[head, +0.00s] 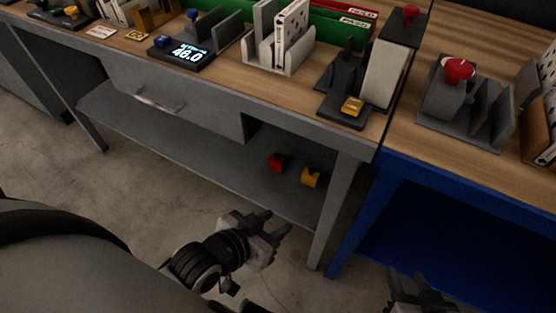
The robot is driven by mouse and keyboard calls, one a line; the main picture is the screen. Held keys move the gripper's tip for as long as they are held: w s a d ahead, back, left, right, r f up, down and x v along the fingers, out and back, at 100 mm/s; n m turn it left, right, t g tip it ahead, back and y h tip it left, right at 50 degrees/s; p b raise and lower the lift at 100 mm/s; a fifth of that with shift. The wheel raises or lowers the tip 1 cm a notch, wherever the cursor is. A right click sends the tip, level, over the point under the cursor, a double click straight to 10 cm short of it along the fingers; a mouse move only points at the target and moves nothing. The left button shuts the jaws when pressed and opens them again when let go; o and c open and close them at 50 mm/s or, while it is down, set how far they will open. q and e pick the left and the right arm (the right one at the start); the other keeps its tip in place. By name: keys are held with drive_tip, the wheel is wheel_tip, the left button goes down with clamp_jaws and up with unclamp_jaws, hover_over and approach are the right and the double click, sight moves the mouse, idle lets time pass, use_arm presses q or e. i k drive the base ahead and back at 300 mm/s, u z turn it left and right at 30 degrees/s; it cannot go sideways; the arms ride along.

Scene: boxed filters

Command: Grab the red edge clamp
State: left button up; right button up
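A small red piece (276,162), which looks like the red edge clamp, sits on the grey lower shelf (200,140) under the bench. A similar yellow piece (311,177) sits just to its right. My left gripper (276,223) is in front of the shelf, below the red piece in the picture and apart from it. Its fingers are spread and hold nothing. My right gripper (405,280) is at the bottom edge, in front of the blue bench. Its fingers look apart and empty, and its lower part is cut off.
The grey bench's wooden top (220,75) and drawer (165,97) overhang the shelf. A bench leg (335,210) stands right of the yellow piece. The bench top carries a display (186,54) and white holder (282,57). A red-knobbed fixture (450,98) stands on the blue bench (420,185).

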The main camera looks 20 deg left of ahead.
sight(276, 162)
drive_tip(key=u, duration=2.85)
drive_tip(key=i, duration=2.25)
drive_tip(key=z, duration=3.1)
drive_tip(key=i, duration=0.5)
drive_tip(key=z, duration=0.1)
